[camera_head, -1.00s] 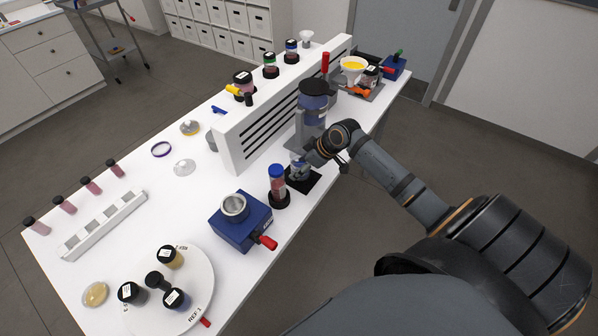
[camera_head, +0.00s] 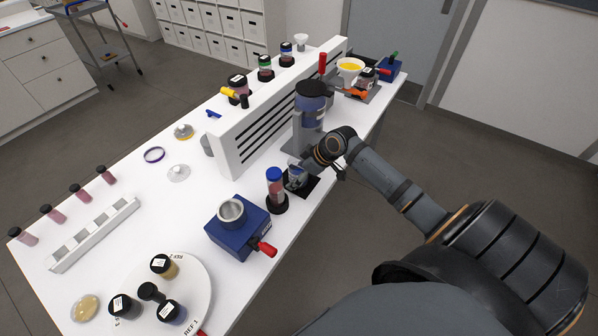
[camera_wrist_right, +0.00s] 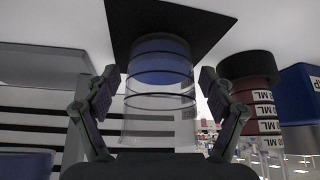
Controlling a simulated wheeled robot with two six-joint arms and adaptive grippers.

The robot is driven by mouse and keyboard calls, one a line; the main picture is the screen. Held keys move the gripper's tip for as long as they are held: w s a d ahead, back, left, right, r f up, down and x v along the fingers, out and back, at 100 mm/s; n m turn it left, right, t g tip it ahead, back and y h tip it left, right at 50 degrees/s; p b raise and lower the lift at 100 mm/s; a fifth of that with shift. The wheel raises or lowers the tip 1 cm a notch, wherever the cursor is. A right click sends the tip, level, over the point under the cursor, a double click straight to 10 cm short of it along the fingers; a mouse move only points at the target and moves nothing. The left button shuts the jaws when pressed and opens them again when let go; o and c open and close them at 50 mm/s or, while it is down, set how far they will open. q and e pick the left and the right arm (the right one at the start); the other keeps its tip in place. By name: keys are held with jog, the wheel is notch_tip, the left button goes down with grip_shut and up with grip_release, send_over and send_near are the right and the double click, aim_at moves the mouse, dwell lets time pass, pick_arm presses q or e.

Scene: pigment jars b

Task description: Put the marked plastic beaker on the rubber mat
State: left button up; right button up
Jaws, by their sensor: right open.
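The clear plastic beaker (camera_wrist_right: 158,95), with ring lines and blue contents, stands on the black rubber mat (camera_wrist_right: 125,18); the wrist view shows them upside down. In the head view the beaker (camera_head: 296,178) is partly hidden by my right gripper, and the dark mat (camera_head: 311,189) lies near the table's front edge. My right gripper (camera_wrist_right: 160,88) is open, with one finger on each side of the beaker. Gaps show between the fingers and the beaker wall. My left gripper is not in view.
A blue-capped jar with red contents (camera_head: 275,188) stands on a black base close left of the mat. A blue device (camera_head: 236,238) with a red handle is further left. A grey stand with a dark-topped blue container (camera_head: 311,100) rises behind the gripper, beside the white slotted rack (camera_head: 235,140).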

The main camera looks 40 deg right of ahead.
jog(key=shift+d+r, duration=0.1)
jog(key=shift+r, duration=0.2)
jog(key=v, duration=0.7)
jog(key=shift+p, duration=0.4)
jog(key=p+v, duration=0.4)
jog(key=p, duration=0.1)
jog(key=shift+s+r, duration=0.25)
jog(key=shift+r, duration=0.05)
